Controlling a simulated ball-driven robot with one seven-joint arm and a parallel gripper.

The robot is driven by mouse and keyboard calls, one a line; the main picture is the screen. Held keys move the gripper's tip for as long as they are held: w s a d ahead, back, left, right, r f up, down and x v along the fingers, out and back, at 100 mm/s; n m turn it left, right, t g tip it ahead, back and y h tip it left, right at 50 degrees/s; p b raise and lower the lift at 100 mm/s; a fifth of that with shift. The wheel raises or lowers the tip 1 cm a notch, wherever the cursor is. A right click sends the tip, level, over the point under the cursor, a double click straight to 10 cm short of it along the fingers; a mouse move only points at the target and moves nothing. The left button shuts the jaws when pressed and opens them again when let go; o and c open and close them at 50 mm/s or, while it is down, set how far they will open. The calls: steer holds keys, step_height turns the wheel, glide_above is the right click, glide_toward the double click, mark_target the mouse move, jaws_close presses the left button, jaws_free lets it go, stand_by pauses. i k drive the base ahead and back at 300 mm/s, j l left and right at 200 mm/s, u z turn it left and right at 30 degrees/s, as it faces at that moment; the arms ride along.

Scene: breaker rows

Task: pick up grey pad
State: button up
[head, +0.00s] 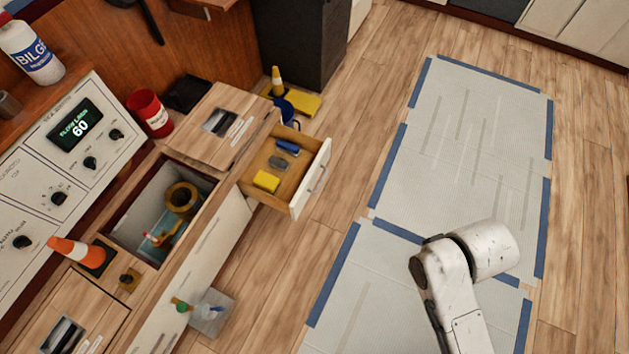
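A small dark grey pad (278,163) lies in the open wooden drawer (313,181), between a blue block (287,147) and a yellow block (266,181). It is small in view, so its exact shape is hard to tell. My white arm shows at the lower right over the floor, well to the right of the drawer. My gripper is not in view, and nothing touches the pad.
An open bin (140,222) in the counter holds a tape roll (181,200). A yellow-based post (302,104) and blue mug (285,110) are behind the drawer.

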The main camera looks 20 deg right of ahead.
mark_target(276, 162)
steer(key=i+j, duration=0.25)
steer(key=i, duration=0.15)
steer(key=i+j+u, duration=0.1)
steer(key=i+j, duration=0.15)
steer(key=i, duration=0.15)
steer(key=i+j+u, duration=0.1)
steer(key=i+j, duration=0.3)
steer(key=i, duration=0.4)
